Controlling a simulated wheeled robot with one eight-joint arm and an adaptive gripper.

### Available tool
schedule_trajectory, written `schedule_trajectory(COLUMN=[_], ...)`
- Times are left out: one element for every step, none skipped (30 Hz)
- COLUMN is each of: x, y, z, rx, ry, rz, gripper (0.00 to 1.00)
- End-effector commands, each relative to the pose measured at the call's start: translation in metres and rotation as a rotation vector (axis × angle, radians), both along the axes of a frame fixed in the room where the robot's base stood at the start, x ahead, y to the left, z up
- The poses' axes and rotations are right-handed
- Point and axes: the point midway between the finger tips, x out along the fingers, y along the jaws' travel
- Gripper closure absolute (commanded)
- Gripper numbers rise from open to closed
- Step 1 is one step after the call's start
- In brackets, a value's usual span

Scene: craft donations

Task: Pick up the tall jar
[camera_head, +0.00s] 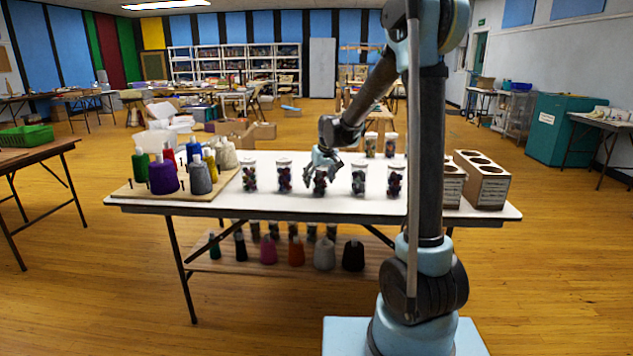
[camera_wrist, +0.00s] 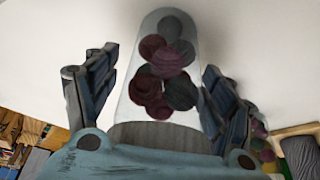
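A clear jar (camera_wrist: 150,68) of dark red and grey-green balls stands between the fingers of my gripper (camera_wrist: 161,60) in the wrist view. The fingers are spread on both sides of it, with a gap showing at the left; contact at the right cannot be told. In the head view my gripper (camera_head: 325,180) reaches down over this jar (camera_head: 320,188), the middle one of the front row on the white table (camera_head: 270,205), and hides its upper part. Similar jars stand to its left (camera_head: 284,178) and right (camera_head: 358,180). Which jar is tallest is hard to tell.
Thread cones (camera_head: 163,177) stand on a board at the table's left. Wooden boxes with round holes (camera_head: 482,182) stand at the right, partly behind my arm. Two more jars (camera_head: 370,146) stand farther back. More cones (camera_head: 324,254) and jars sit on the shelf below.

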Motion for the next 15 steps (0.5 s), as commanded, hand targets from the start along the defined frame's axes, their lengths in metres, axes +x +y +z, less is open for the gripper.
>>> schedule_trajectory(x=[-0.0001,-0.0001,-0.0001,-0.0002,-0.0002,-0.0002,-0.0002,-0.0002,-0.0002,-0.0002,-0.0003,-0.0003,-0.0003,-0.0003,-0.0003], y=[0.0,0.0,-0.0001,-0.0001,-0.0001,0.0,0.0,0.0,0.0,0.0,0.0,0.0,0.0,0.0,0.0], z=[0.0,0.0,0.0001,0.0,0.0,0.0,0.0,0.0,0.0,0.0,0.0001,0.0001,0.0001,0.0001,0.0001], rx=[0.0,0.0,0.0,0.0,0.0,0.0,0.0,0.0,0.0,0.0,0.0,0.0,0.0,0.0,0.0], ry=[0.0,0.0,0.0,0.0,0.0,0.0,0.0,0.0,0.0,0.0,0.0,0.0,0.0,0.0,0.0], rz=[0.0,0.0,0.0,0.0,0.0,0.0,0.0,0.0,0.0,0.0,0.0,0.0,0.0,0.0,0.0], gripper=[0.36,0.42,0.52,0.58,0.62,0.65,0.66,0.66,0.66,0.66,0.66,0.66,0.66,0.66,0.66])
